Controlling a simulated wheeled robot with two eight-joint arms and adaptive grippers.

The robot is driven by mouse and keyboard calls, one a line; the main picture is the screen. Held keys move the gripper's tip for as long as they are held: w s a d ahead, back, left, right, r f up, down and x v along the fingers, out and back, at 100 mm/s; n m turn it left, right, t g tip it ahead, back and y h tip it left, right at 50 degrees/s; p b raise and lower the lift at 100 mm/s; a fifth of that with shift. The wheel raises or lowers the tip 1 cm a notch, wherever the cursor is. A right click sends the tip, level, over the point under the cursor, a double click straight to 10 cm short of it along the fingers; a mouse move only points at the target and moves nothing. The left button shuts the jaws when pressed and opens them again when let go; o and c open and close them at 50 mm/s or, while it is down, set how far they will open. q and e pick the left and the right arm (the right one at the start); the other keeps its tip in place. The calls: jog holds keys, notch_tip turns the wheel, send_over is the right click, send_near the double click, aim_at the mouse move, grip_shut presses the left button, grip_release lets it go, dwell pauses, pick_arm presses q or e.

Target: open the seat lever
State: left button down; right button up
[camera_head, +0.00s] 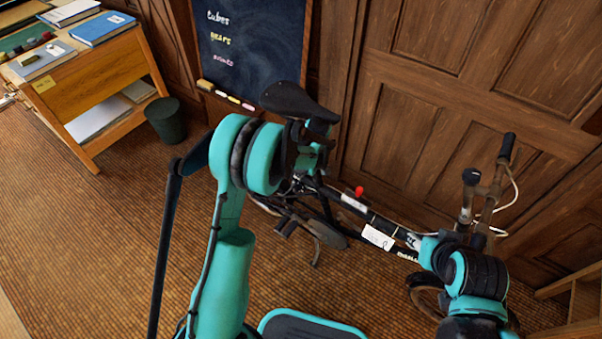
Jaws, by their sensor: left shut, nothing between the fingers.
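A black bicycle leans or stands by the wooden panelling, with its black saddle (298,102) at the upper middle. My left arm comes up from the bottom, and its wrist and left gripper (303,160) are just below the saddle, at the seat post. The left gripper is shut and empty; its fingertips are hard to make out against the dark bike parts. The seat lever cannot be made out; my arm and gripper cover that area. My right arm shows at the lower right, in front of the handlebar side; its fingers do not show.
A small red part (359,191) and a white label (378,237) are on the bicycle frame. The handlebar (490,185) rises at right. A chalkboard (252,45), a dark bin (166,121) and a wooden desk (100,75) stand behind. Floor at left is clear.

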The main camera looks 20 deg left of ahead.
pick_arm(q)
jog(key=shift+s+a+f+m+t, duration=0.15)
jog(key=shift+a+m, duration=0.1)
jog(key=shift+a, duration=0.2)
jog(key=shift+a+f+m+t, duration=0.15)
jog(key=shift+a+m, duration=0.1)
jog(key=shift+a, duration=0.15)
jog(key=shift+d+r, duration=0.1)
jog(key=shift+d, duration=0.05)
jog(key=s+d+r+m+t, duration=0.1)
jog(key=s+r, duration=0.2)
jog(key=r, duration=0.6)
jog(key=s+d+r+m, duration=0.2)
jog(key=s+r, duration=0.2)
jog(key=r, duration=0.5)
jog(key=s+r+m+t+h, duration=0.1)
jog(key=s+m+t, duration=0.1)
jog(key=s+m, duration=0.3)
jog(key=s+a+r+m+t+h, duration=0.1)
jog(key=s+m, duration=0.4)
jog(key=s, duration=0.9)
jog(key=shift+r+t+h, duration=0.3)
jog(key=shift+r+t, duration=0.3)
jog(key=shift+t, duration=0.2)
